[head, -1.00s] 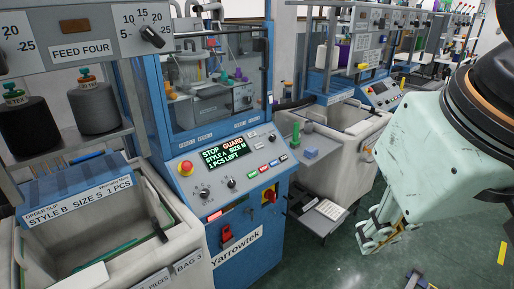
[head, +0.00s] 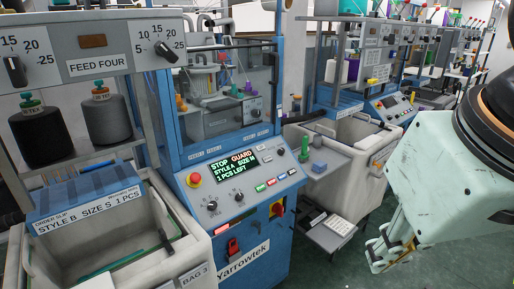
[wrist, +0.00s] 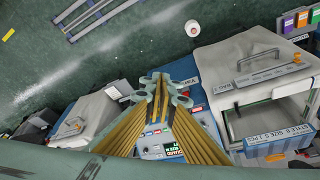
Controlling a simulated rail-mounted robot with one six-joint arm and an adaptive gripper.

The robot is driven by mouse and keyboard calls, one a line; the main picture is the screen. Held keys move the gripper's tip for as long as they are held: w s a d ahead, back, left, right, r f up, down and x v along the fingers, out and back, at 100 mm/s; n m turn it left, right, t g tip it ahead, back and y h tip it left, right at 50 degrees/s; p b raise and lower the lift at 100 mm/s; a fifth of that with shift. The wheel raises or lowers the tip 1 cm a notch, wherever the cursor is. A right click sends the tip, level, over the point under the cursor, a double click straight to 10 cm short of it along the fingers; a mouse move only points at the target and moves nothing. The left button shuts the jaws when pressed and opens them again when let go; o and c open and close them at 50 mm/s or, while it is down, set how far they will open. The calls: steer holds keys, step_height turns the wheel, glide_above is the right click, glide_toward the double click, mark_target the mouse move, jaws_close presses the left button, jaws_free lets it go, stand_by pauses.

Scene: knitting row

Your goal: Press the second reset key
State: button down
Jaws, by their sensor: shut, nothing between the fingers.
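The blue Yarrowtek machine's control panel (head: 240,185) stands at centre in the head view. The key row also shows in the wrist view (wrist: 157,131), partly beside my fingers. My gripper (head: 378,256) hangs at lower right in the head view, well apart from the panel. It is shut and empty, with its fingertips together in the wrist view (wrist: 165,84).
A red emergency knob (head: 194,180) and dark dials are on the same panel. A second machine's panel (head: 392,104) stands farther back. A grey shelf (head: 322,160) with green and blue pieces juts out right of the machine. Bins flank it; green floor lies open below my gripper.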

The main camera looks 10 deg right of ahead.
mark_target(282, 176)
steer(key=w+a+m+y+p, duration=0.2)
steer(key=w+a+m, duration=0.35)
steer(key=w, duration=1.05)
steer(key=w+a+m+y+p, duration=0.25)
steer(key=w+m, duration=0.55)
steer(key=w, duration=0.8)
steer(key=w+d+f+m+p, duration=0.1)
steer(key=w+d+f+m, duration=0.3)
steer(key=w, duration=0.4)
steer(key=w+d+f+m+t+p, duration=0.1)
steer(key=w+d+f+m, duration=0.4)
steer(key=w+f, duration=0.3)
steer(key=w+d+f+m+t+p, duration=0.1)
steer(key=w+d+f+m, duration=0.3)
steer(key=w, duration=0.6)
step_height(282, 176, down, 2)
steer(key=m, duration=0.3)
steer(key=shift+w+d+f+p, duration=0.25)
steer(key=shift+d+p, duration=0.1)
steer(key=shift+d, duration=0.05)
steer(key=shift+f, duration=0.1)
steer(key=shift+w+b+x, duration=0.1)
steer(key=shift+b+x, duration=0.3)
steer(key=shift+x, duration=3.05)
steer(key=shift+w+b+x, duration=0.15)
steer(key=shift+b+x, duration=0.2)
steer(key=shift+x, duration=3.1)
steer(key=shift+d, duration=0.1)
